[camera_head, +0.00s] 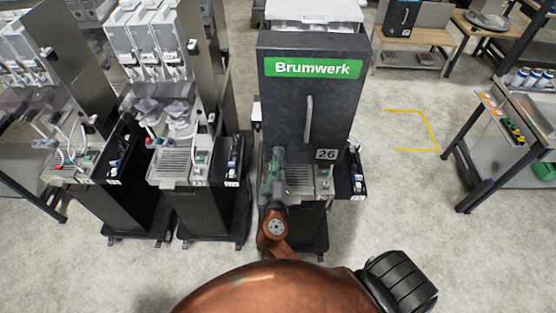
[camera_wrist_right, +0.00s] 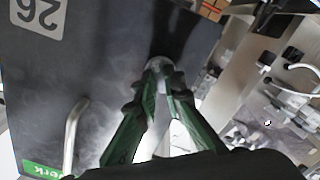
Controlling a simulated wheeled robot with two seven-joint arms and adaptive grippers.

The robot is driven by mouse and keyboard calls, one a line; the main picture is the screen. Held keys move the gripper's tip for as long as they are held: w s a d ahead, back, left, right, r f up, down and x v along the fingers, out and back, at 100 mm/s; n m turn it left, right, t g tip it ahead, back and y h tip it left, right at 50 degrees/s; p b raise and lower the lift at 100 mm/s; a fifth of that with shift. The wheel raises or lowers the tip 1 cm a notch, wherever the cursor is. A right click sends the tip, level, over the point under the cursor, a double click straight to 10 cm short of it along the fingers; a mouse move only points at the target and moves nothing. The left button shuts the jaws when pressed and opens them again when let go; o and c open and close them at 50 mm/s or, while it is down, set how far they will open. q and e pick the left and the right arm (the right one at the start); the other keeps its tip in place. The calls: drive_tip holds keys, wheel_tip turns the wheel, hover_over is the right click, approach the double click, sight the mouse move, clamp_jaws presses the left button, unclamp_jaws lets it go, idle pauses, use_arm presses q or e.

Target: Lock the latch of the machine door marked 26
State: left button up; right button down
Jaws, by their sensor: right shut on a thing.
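The machine door (camera_head: 285,100) is dark grey, with a green Brumwerk label and a vertical bar handle (camera_head: 309,120). Its plate marked 26 (camera_head: 327,154) is at the lower right of the door, and the door looks closed. My right gripper (camera_head: 277,158) is at the door's lower left edge. In the right wrist view its green fingers (camera_wrist_right: 165,80) converge on a small round grey metal latch (camera_wrist_right: 159,64) at the door edge and are shut on it. The gripper hides the latch in the head view, and the latch's turn is hard to tell. My left gripper is out of view.
Two dispensers (camera_head: 188,150) without a closed front stand to the left, with a narrow gap beside the door machine. A drip grille (camera_head: 299,180) lies below the door. A workbench (camera_head: 510,130) is at the right, with open floor between.

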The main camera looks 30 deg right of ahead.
drive_tip(key=n+p, duration=0.3)
drive_tip(key=n, duration=0.7)
drive_tip(key=shift+n, duration=0.4)
idle(0.4)
drive_tip(key=c, duration=2)
unclamp_jaws()
drive_tip(key=shift+s+a, duration=0.1)
drive_tip(key=v, duration=1.1)
drive_tip(key=shift+s+a+f, duration=0.1)
drive_tip(key=shift+s+a, duration=0.15)
drive_tip(key=shift+a, duration=0.05)
